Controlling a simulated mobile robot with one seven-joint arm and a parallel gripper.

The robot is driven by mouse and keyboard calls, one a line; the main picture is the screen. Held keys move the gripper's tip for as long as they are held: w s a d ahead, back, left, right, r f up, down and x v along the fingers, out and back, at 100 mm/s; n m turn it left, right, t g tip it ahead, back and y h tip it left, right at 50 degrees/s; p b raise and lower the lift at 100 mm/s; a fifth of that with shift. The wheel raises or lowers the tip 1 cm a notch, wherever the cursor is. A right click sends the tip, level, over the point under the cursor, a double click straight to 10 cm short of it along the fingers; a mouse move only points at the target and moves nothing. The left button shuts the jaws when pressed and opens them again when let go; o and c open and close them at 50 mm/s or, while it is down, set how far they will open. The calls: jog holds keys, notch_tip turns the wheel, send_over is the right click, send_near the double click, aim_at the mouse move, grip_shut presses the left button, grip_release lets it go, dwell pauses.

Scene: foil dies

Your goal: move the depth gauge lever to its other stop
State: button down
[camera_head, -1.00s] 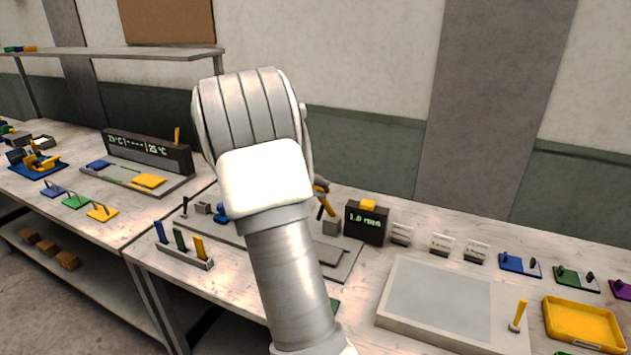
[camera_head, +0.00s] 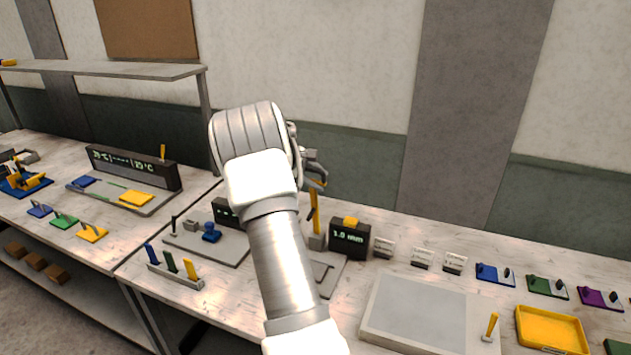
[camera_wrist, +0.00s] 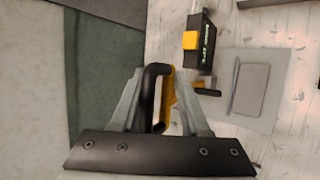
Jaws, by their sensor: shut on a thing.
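The depth gauge (camera_head: 349,240) is a dark box reading 1.0 mm with a yellow block on top; it also shows in the wrist view (camera_wrist: 196,55). Left of it, the yellow lever (camera_head: 314,210) rises nearly upright from a grey block (camera_head: 317,242). My gripper (camera_head: 315,172) is at the lever's upper end. In the wrist view, my gripper (camera_wrist: 160,98) is closed around a yellow part with a black loop-shaped piece beside it. The contact is partly hidden by the fingers, and the stops cannot be made out.
A grey base plate (camera_head: 328,276) lies in front of the lever, partly behind my arm. Several small white cards (camera_head: 422,258) stand right of the gauge. A large grey plate (camera_head: 415,310) and yellow tray (camera_head: 552,330) lie farther right. The wall is close behind.

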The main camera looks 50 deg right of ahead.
jog(key=shift+w+d+r, duration=0.15)
jog(key=shift+w+r, duration=0.1)
jog(key=c, duration=0.8)
grip_release()
jog(key=shift+c, duration=0.2)
jog(key=shift+d+f, duration=0.1)
jog(key=shift+w, duration=0.1)
jog(key=shift+w+a+r, duration=0.15)
jog(key=shift+a+r, duration=0.1)
jog(key=shift+a, duration=0.15)
jog(key=b+v, duration=0.2)
jog(key=v, duration=1.4)
jog(key=shift+s+a+r, duration=0.15)
jog(key=shift+s, duration=0.2)
